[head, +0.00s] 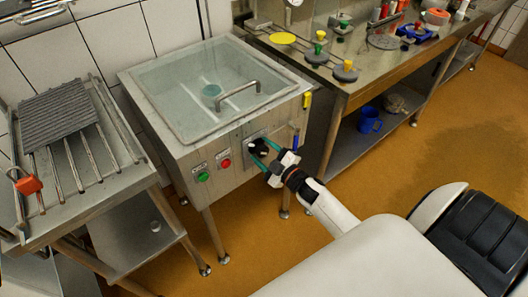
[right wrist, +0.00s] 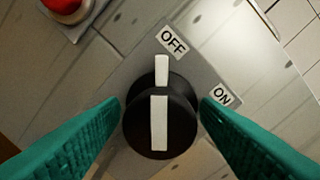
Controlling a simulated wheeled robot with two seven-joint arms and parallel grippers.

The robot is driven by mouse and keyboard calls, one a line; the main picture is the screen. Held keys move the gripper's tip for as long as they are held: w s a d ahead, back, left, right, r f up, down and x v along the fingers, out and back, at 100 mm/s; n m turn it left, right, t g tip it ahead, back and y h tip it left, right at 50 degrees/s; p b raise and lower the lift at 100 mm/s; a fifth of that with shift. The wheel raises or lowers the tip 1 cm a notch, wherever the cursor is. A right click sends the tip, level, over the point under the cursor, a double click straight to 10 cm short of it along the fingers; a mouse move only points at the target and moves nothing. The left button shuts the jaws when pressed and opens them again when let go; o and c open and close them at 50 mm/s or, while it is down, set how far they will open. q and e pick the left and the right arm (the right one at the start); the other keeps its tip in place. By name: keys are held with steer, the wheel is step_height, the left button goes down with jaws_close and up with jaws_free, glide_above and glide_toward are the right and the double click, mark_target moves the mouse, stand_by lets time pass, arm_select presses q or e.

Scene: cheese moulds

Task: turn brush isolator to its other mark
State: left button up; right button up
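The brush isolator (right wrist: 160,117) is a black round knob with a white stripe, on the front panel of a glass-lidded steel machine. In the right wrist view its stripe points up to the OFF label (right wrist: 172,40). The ON label (right wrist: 222,96) is to the right, partly behind a finger. The knob also shows in the head view (head: 258,147). My right gripper (head: 264,163) is at the panel, its green fingers apart on either side of the knob. In the right wrist view the gripper (right wrist: 161,112) shows narrow gaps at the knob; contact is unclear. My left gripper is out of view.
A red button (head: 225,164) and a green button (head: 203,177) are left of the knob on the same panel. The machine's lid (head: 215,90) is down. A rack table (head: 110,175) stands left, a steel bench (head: 330,75) right. The floor in front is clear.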

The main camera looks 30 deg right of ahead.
steer(key=c, duration=0.8)
steer(key=shift+c, duration=0.2)
steer(key=shift+m, duration=0.4)
steer(key=m+p, duration=0.1)
steer(key=m, duration=0.1)
steer(key=shift+r+m, duration=0.1)
steer(key=shift+m, duration=0.3)
steer(key=m+p, duration=0.1)
steer(key=m, duration=0.2)
steer(key=shift+m, duration=0.4)
steer(key=m, duration=0.2)
steer(key=m+p, duration=0.1)
steer(key=m, duration=0.2)
steer(key=shift+m+t+h, duration=0.3)
steer(key=m, duration=0.5)
steer(key=shift+m, duration=0.3)
steer(key=shift+h, duration=0.3)
